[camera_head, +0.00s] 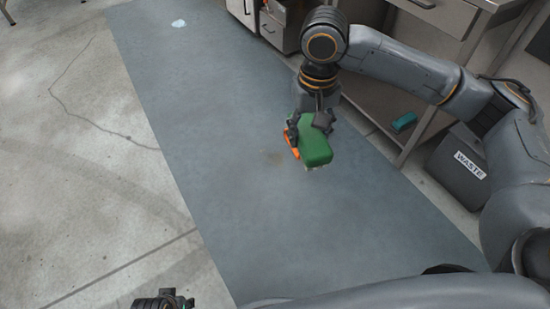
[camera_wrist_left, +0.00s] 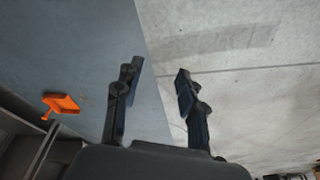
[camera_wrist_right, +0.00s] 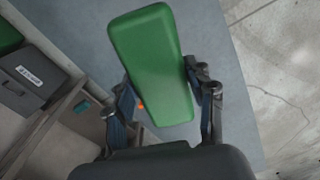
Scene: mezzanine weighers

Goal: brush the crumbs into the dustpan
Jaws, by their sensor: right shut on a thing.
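My right gripper (camera_head: 310,120) is shut on a green brush (camera_head: 315,148) and holds it above the blue-grey mat. The brush's broad green top fills the middle of the right wrist view (camera_wrist_right: 155,65). An orange dustpan (camera_wrist_left: 62,104) lies on the mat in the left wrist view. In the head view, a strip of orange (camera_head: 290,140) shows beside the brush and is mostly hidden. A faint brownish patch, probably the crumbs (camera_head: 272,157), lies on the mat just left of the brush. My left gripper (camera_wrist_left: 158,95) is open and empty; its arm barely shows in the head view.
A dark waste bin (camera_head: 460,180) stands at the right by a metal bench (camera_head: 440,15). A teal object (camera_head: 403,122) lies on its lower shelf. A pale spot (camera_head: 178,23) is on the far mat (camera_head: 215,210). Bare concrete floor lies open at the left.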

